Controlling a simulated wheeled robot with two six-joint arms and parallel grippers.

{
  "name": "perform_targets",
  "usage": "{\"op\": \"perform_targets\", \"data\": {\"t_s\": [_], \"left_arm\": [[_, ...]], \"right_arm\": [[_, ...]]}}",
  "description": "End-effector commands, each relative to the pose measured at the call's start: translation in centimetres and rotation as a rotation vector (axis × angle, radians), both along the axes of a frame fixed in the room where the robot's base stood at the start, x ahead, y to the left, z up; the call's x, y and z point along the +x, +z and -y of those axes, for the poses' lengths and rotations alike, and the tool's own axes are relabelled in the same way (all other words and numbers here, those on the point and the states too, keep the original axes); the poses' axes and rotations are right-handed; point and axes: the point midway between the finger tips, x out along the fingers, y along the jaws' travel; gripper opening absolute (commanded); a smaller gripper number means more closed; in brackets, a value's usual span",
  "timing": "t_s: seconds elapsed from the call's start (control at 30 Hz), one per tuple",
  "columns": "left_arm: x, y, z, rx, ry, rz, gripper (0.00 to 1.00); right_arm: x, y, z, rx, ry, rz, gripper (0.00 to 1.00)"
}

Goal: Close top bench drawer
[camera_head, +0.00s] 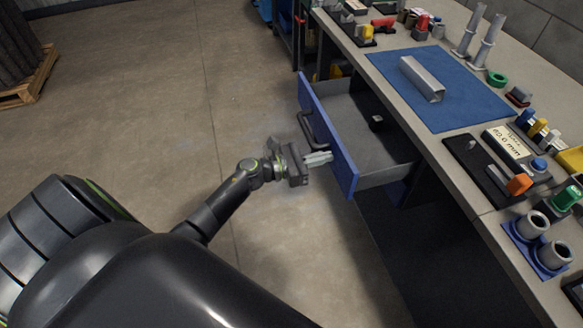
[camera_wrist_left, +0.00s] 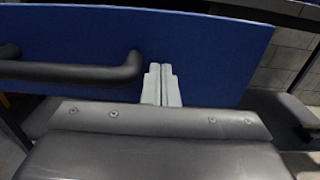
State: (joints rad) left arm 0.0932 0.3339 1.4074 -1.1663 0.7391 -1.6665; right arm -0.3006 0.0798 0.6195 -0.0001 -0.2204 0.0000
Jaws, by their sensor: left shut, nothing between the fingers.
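The top bench drawer (camera_head: 372,134) is pulled out from the workbench. Its blue front (camera_head: 324,128) faces my left arm, and a small dark item (camera_head: 376,121) lies inside. The dark bar handle (camera_head: 308,128) is on the front. My left gripper (camera_head: 325,158) is shut and empty, its pale fingertips at the drawer front, beside the handle. In the left wrist view the fingers (camera_wrist_left: 161,85) point at the blue front (camera_wrist_left: 205,52), right of the handle (camera_wrist_left: 75,72). I cannot tell whether they touch it. My right gripper is not in view.
The workbench (camera_head: 465,185) runs along the right with a blue mat (camera_head: 440,92), a grey channel piece (camera_head: 422,78) and several tools and parts on top. Open floor (camera_head: 150,130) lies left of the drawer. A wooden pallet (camera_head: 30,85) stands at the far left.

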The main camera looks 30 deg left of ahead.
Motion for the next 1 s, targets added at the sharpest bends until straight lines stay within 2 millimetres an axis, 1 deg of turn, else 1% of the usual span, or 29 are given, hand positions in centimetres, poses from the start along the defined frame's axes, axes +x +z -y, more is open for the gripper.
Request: {"op": "perform_targets", "data": {"t_s": [0.03,0.23,0.33,0.5,0.7,0.8,1.0], "left_arm": [[1.3,-0.1,1.2,-0.005,-0.003,0.007,0.00],[5.6,-0.2,4.8,-0.005,-0.003,0.006,0.00],[7.5,-0.2,6.5,-0.004,-0.002,0.005,0.00],[10.4,-0.3,9.0,-0.004,-0.003,0.003,0.00],[12.8,-0.2,11.0,-0.002,-0.002,0.001,0.00],[13.6,-0.1,11.6,-0.001,-0.002,0.002,0.00],[14.3,0.0,12.3,-0.001,0.000,0.001,0.00]], "right_arm": [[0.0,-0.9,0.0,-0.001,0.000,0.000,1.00],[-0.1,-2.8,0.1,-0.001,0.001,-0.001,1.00],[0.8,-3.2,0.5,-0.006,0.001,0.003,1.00],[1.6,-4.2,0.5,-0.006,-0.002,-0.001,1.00],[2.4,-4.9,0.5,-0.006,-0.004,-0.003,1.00],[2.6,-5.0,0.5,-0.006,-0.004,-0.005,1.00],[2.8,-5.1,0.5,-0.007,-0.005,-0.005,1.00]]}}
